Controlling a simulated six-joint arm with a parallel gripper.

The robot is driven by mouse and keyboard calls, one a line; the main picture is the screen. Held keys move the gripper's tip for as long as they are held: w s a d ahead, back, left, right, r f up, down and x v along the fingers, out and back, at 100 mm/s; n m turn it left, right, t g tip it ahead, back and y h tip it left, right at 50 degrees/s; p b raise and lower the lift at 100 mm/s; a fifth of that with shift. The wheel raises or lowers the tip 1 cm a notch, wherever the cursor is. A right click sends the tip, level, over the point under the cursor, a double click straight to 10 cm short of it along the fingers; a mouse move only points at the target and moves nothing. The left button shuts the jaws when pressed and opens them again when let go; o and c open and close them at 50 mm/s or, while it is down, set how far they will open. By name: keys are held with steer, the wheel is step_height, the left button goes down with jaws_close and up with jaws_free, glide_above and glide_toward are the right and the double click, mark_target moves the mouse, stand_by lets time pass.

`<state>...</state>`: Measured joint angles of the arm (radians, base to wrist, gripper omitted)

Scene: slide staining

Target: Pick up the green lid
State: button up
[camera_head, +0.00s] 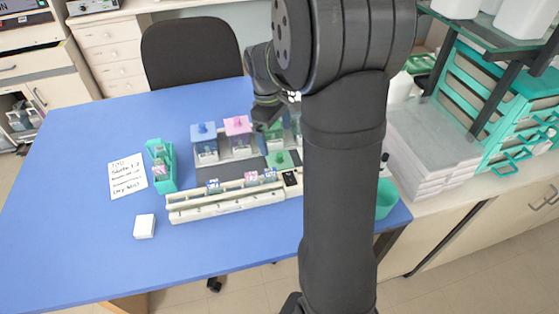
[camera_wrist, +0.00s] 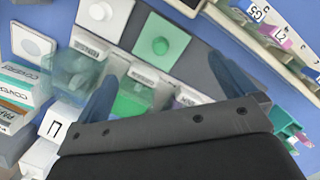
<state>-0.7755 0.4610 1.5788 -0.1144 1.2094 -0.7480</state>
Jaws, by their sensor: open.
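The green lid (camera_head: 281,158) lies on the dark strip of the staining station, in front of the row of jars. In the wrist view it shows as a pale green square with a round green knob (camera_wrist: 160,45). My gripper (camera_head: 267,112) is open and empty, behind the lid and above the jar row in the head view. In the wrist view its two dark bluish fingers (camera_wrist: 167,88) are spread, with the lid beyond them. A jar with green contents (camera_wrist: 132,102) shows between the fingers. The exact height of my gripper above the jars is hard to tell.
Jars with a blue lid (camera_head: 204,132) and a pink lid (camera_head: 237,125) stand to the left. A white lid (camera_wrist: 101,14) lies beside the green one. Slides stand in the front rack (camera_head: 228,205). A teal slide box (camera_head: 161,166) stands farther left; the blue table (camera_head: 80,240) is clear at front left.

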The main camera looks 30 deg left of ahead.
mark_target(279, 155)
steer(key=f, duration=0.2)
steer(key=d+f, duration=0.1)
steer(key=f, duration=0.5)
steer(key=shift+d, duration=0.2)
steer(key=c, duration=0.6)
